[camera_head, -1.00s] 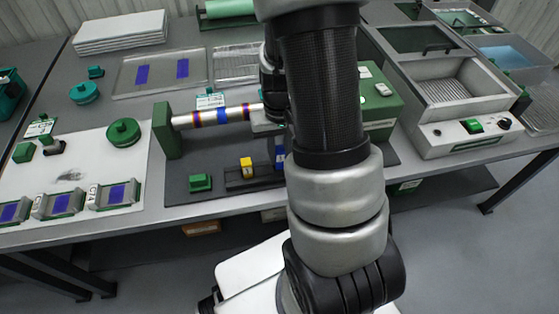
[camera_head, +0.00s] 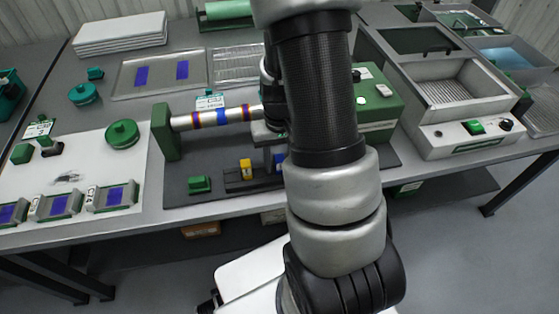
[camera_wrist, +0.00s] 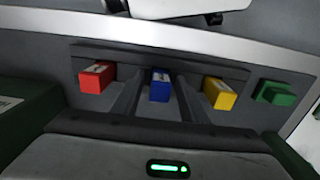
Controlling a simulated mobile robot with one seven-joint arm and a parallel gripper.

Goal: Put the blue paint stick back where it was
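The blue paint stick (camera_wrist: 160,85) stands in the middle of the dark rack (camera_wrist: 215,68) in the wrist view, between a red stick (camera_wrist: 97,77) and a yellow stick (camera_wrist: 220,93). My gripper (camera_wrist: 159,78) is open, with one finger on each side of the blue stick and a visible gap to both. In the head view the blue stick (camera_head: 279,163) shows partly beside my arm, right of the yellow stick (camera_head: 245,168). The red stick is hidden there behind my arm. My gripper is mostly hidden by the arm in the head view.
A green block (camera_head: 199,184) sits left of the rack. A banded metal tube (camera_head: 215,117) on green end supports lies behind the rack. The table's front edge (camera_wrist: 200,43) is close by.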

